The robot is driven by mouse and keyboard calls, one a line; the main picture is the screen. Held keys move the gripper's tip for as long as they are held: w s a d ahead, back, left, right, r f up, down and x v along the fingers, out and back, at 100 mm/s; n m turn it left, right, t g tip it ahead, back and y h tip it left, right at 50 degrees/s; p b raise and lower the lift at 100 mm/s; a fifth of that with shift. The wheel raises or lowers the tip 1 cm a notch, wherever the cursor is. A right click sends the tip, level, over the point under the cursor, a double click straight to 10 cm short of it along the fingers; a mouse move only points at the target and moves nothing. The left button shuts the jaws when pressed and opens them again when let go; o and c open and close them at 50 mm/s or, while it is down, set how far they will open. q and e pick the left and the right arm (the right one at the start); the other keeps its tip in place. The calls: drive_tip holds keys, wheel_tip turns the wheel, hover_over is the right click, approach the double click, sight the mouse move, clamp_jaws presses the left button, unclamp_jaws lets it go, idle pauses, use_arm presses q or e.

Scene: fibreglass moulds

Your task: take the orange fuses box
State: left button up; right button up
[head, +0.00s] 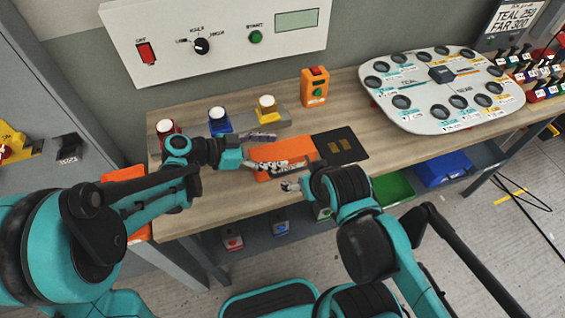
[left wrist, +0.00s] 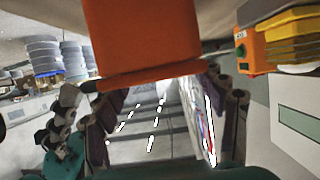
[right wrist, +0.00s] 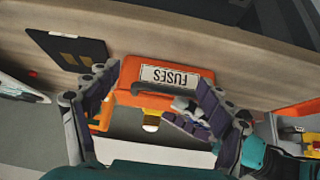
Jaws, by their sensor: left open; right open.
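The orange fuses box (head: 282,152) lies on the wooden workbench. Its white FUSES label shows upside down in the right wrist view (right wrist: 165,78). My left gripper (head: 277,151) is open, with its fingers at the box's left side. In the left wrist view the orange box (left wrist: 145,45) sits between the spread fingers. My right gripper (head: 298,177) is open at the box's front right side. In the right wrist view the box shows between its fingers. Whether any finger touches the box I cannot tell.
A black panel (head: 341,147) lies right of the box. Behind stand an orange device with a green button (head: 314,88) and red, blue (head: 219,122) and yellow-based buttons. A large round-cornered plate (head: 440,90) lies to the right. Green (head: 393,188) and blue bins sit below the bench.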

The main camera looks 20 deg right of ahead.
sight(282, 150)
use_arm(q)
drive_tip(key=x, duration=0.3)
drive_tip(key=shift+f+b, duration=0.15)
drive_tip(key=shift+b, duration=0.25)
drive_tip(key=shift+w, duration=0.1)
drive_tip(key=c, duration=1.2)
